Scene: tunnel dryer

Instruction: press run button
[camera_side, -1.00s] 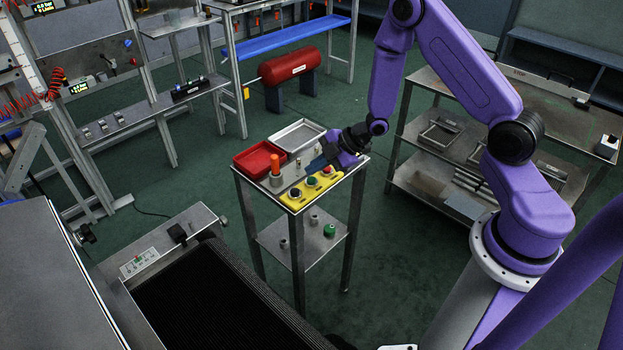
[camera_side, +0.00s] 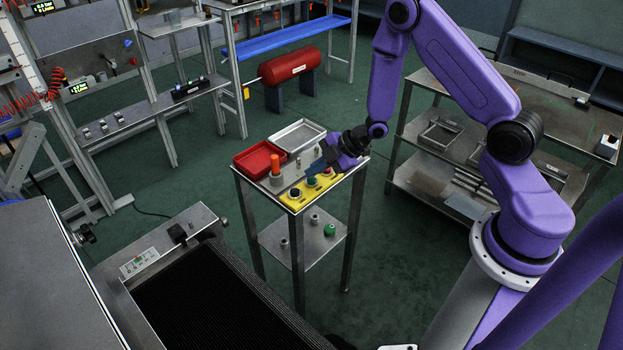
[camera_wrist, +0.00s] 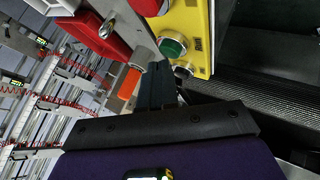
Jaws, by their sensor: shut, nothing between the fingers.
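A yellow button box (camera_side: 299,205) lies along the front edge of a small metal stand; it also shows at the top of the wrist view (camera_wrist: 197,15). Its green button (camera_side: 312,182) sits mid-box, and in the wrist view the green cap (camera_wrist: 172,45) has a silver ring. A dark button (camera_side: 295,192) is at the near end and shows below the green one (camera_wrist: 182,70). My gripper (camera_side: 318,165) is shut and empty, above the far part of the box. In the wrist view its fingertips (camera_wrist: 156,68) appear just beside the green button. I see no clear contact.
An orange cylinder (camera_side: 275,165) stands upright in a grey base left of the box. A red tray (camera_side: 253,162) and a grey metal tray (camera_side: 300,127) lie behind. A dark conveyor belt (camera_side: 210,305) runs at the front left.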

